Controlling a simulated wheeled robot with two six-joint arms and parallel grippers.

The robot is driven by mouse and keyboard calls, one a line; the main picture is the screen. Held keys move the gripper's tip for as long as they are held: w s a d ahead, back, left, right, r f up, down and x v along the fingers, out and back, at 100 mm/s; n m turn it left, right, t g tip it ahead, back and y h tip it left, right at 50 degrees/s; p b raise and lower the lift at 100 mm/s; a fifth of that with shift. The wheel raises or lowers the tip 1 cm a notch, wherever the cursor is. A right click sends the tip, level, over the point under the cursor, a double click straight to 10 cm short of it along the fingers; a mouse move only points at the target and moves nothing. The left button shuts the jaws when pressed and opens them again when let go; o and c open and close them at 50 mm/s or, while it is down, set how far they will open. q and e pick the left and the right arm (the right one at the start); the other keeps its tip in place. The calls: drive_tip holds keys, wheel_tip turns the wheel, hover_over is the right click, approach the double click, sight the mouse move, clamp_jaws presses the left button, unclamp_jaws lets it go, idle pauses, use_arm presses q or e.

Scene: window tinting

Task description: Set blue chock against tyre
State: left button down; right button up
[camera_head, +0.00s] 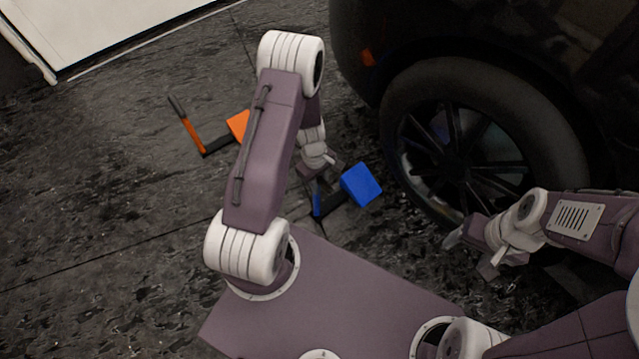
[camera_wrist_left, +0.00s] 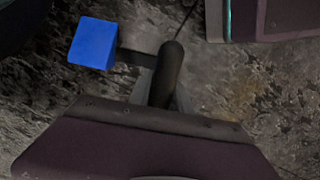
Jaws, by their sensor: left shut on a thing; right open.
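The blue chock (camera_head: 361,185) is a blue block on a dark bar with an upright handle, in the middle of the head view. The block stands left of the black tyre (camera_head: 407,101), with a small gap seen between them. My left gripper (camera_head: 318,178) is shut on the chock's handle. In the left wrist view the blue chock (camera_wrist_left: 93,43) is at upper left, and its dark handle (camera_wrist_left: 170,68) runs up from between the jaws. I cannot tell whether the chock touches the floor. My right gripper (camera_head: 470,251) is open and empty, in front of the wheel.
An orange chock (camera_head: 238,125) with an orange and black handle lies on the floor to the left, behind my left arm. The dark car body (camera_head: 500,40) fills the upper right. A white panel (camera_head: 105,28) is at upper left.

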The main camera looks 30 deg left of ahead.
use_arm(q)
drive_tip(key=w+d+b, duration=0.1)
drive_tip(key=w+d, duration=0.3)
drive_tip(key=w, duration=0.5)
drive_tip(key=w+d+b, duration=0.1)
drive_tip(key=w+d, duration=0.2)
drive_tip(key=w, duration=0.6)
drive_tip(key=shift+w+d, duration=0.35)
drive_tip(key=shift+f+b, duration=0.15)
drive_tip(key=shift+b, duration=0.15)
drive_tip(key=c, duration=1.2)
unclamp_jaws()
drive_tip(key=shift+o, duration=0.5)
drive_tip(key=shift+s, duration=0.2)
